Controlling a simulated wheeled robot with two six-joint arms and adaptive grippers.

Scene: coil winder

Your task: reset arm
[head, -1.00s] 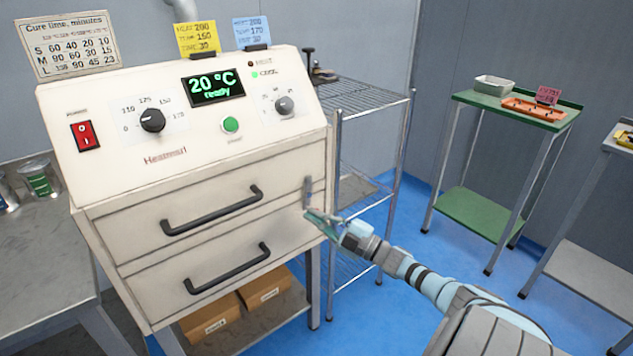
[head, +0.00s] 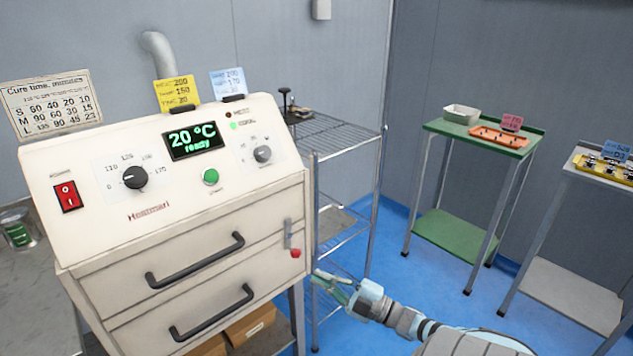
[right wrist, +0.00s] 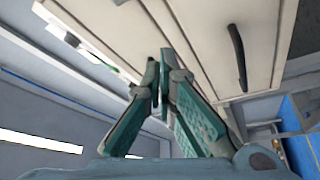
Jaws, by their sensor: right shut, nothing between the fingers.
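My right gripper (head: 332,284) is shut and empty, just right of the cream oven's (head: 200,262) lower right edge. In the right wrist view its teal fingers (right wrist: 160,78) meet at the tips, with the oven's drawer fronts beyond. A small lever with a red knob (head: 295,253) sits on the oven's front at the right, above and left of the gripper, apart from it. The oven's display (head: 193,141) reads 20 °C ready. Both drawers, with black handles (head: 197,260), look shut. My left gripper is out of view.
A wire rack (head: 345,140) stands right of the oven. A green table (head: 510,140) with a grey tray and an orange tray is further back. A grey table (head: 600,172) stands at the right edge. Blue floor lies clear between.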

